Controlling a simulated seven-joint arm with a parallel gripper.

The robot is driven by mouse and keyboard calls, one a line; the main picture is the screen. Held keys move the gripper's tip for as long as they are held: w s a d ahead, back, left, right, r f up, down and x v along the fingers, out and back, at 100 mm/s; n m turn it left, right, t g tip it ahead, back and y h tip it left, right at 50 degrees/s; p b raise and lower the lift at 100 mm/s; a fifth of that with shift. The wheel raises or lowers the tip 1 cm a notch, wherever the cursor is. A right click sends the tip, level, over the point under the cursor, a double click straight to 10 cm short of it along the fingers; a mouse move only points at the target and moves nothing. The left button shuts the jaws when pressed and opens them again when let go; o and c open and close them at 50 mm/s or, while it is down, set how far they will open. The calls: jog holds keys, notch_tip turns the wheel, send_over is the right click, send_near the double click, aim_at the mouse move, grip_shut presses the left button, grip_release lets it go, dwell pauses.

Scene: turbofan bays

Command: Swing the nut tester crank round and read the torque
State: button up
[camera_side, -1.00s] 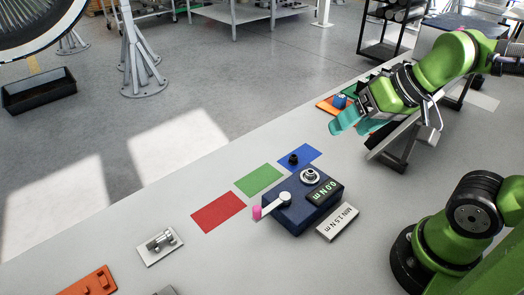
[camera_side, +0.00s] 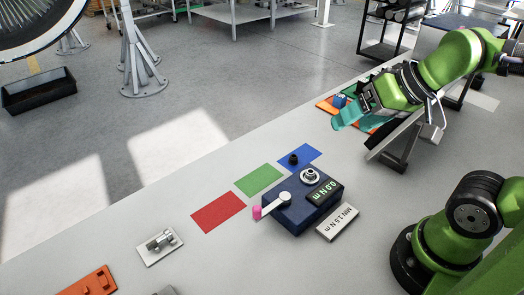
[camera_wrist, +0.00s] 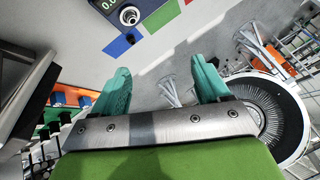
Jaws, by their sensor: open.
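The nut tester (camera_side: 300,208) is a dark blue box on the grey bench in the side view. Its display (camera_side: 323,192) reads 0.0 N m. Its crank (camera_side: 272,204) is a silver arm with a pink knob (camera_side: 257,212), pointing to the left. A round metal socket (camera_side: 310,175) sits on its top, and it also shows at the top of the wrist view (camera_wrist: 129,15). My gripper (camera_side: 346,117) has teal fingers and is above the bench, up and to the right of the tester, apart from it. In the wrist view my gripper (camera_wrist: 160,85) is open and empty.
A plate (camera_side: 337,222) marked "MIN 1.5 N m" lies beside the tester. Red (camera_side: 218,212), green (camera_side: 259,180) and blue (camera_side: 299,157) patches lie behind it, with a black nut (camera_side: 293,159) on the blue one. A small metal fixture (camera_side: 160,243) stands at left.

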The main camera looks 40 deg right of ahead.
jog(key=shift+c, duration=0.2)
jog(key=shift+f, duration=0.15)
jog(key=shift+c, duration=1.2)
jog(key=w+f+g, duration=0.1)
jog(key=w+f+m+g, duration=0.1)
jog(key=f, duration=0.1)
jog(key=shift+w+d, duration=0.2)
jog(key=shift+w, duration=0.2)
jog(key=shift+c, duration=1.4)
jog(key=m+g+y, duration=0.7)
jog(key=m+g, duration=0.1)
jog(key=m, duration=0.2)
send_near(258, 207)
jog(key=x, duration=1)
jog(key=shift+a+f, duration=0.1)
jog(key=shift+c, duration=0.3)
grip_shut()
